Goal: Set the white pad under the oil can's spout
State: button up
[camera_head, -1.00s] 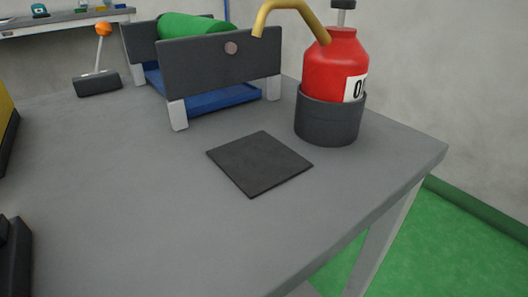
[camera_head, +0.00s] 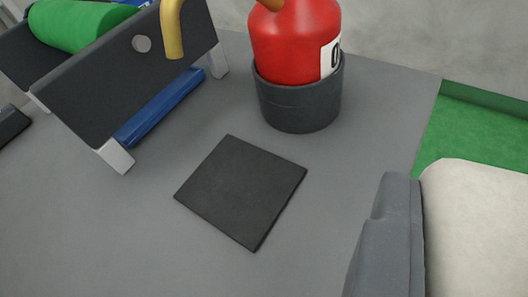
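The red oil can (camera_head: 292,45) stands upright in a dark round holder (camera_head: 300,100) on the grey table. Its yellow spout (camera_head: 172,30) bends down at the upper left; the top of the can is cut off. A dark square mat (camera_head: 240,190) lies flat and bare on the table in front of the can. The white pad (camera_head: 480,225) is large and close at the lower right, cut off by the picture's edge. A grey finger of my gripper (camera_head: 388,240) lies against its left side. The pad appears held above the table; the other finger is hidden.
A dark-sided rack (camera_head: 130,70) with a green roll (camera_head: 75,25) and a blue tray (camera_head: 160,108) stands at the upper left. The table around the mat is clear. The table's right edge drops to a green floor (camera_head: 475,130).

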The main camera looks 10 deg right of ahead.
jog(key=s+a+f+m+g+h+p, duration=0.1)
jog(key=s+a+f+m+g+p, duration=0.1)
jog(key=a+f+p, duration=0.1)
jog(key=shift+h, duration=0.3)
jog(key=w+a, duration=0.1)
jog(key=w, duration=0.4)
jog(key=w+a+f+p, duration=0.1)
jog(key=w, duration=0.4)
jog(key=w+a, duration=0.1)
jog(key=w, duration=0.4)
jog(key=shift+w+a+f+p, duration=0.15)
jog(key=shift+w+f+p, duration=0.1)
jog(key=shift+w+p, duration=0.15)
jog(key=shift+w, duration=0.1)
jog(key=shift+f+p, duration=0.35)
jog(key=shift+f, duration=1.5)
jog(key=shift+f, duration=0.4)
